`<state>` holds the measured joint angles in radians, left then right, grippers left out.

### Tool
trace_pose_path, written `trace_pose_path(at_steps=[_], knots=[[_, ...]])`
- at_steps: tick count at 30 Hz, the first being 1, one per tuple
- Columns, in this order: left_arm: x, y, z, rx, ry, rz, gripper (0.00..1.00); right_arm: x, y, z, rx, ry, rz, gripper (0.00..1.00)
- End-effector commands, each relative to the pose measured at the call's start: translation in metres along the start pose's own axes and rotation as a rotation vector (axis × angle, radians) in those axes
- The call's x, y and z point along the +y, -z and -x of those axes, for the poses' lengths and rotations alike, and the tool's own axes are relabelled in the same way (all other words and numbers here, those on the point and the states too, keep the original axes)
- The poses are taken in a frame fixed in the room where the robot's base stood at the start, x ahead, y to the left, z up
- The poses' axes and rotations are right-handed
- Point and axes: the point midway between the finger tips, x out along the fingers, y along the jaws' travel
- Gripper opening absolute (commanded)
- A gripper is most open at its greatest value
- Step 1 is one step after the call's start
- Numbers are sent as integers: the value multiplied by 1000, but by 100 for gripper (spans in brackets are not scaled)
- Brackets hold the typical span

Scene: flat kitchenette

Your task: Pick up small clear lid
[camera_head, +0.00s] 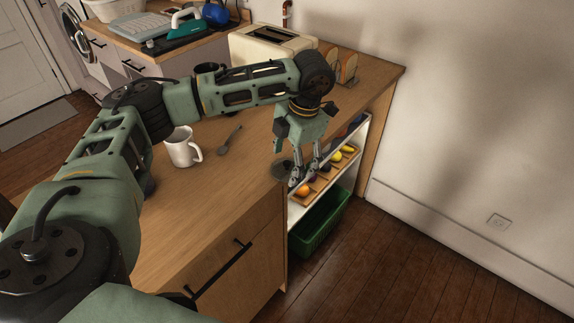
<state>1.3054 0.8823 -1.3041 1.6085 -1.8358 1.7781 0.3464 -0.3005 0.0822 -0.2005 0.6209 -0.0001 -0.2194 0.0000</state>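A small, dark-looking see-through round lid (279,171) lies flat on the wooden counter, close to its right edge. My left gripper (304,183) reaches in from the left and points down just right of the lid, by the counter edge. Its two fingers are apart and nothing shows between them. The near finger is close to the lid's right side; I cannot tell whether they touch. My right gripper is not in view.
A white mug (183,149) and a dark spoon (229,141) lie left of the lid. A cream toaster (268,44) and bread slices (348,68) stand behind. Below the edge are a fruit tray (322,184) and a green crate (321,222).

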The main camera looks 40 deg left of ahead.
Motion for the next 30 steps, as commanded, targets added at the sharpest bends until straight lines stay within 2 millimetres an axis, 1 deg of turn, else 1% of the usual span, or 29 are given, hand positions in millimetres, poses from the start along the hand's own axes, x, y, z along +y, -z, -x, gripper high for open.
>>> trace_pose_path(at_steps=[1, 4, 11, 28, 30], knots=[[0, 1, -6, 2, 0, 1, 73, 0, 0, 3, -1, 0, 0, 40], [0, 0, -14, 0, 0, 0, 73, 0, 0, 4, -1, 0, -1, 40], [0, 0, -16, -2, 0, 0, 73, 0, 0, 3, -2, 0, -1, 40], [0, 0, -16, 0, 1, 0, 24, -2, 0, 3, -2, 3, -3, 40], [0, 0, -17, 0, 1, 0, 23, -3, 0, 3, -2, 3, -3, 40]])
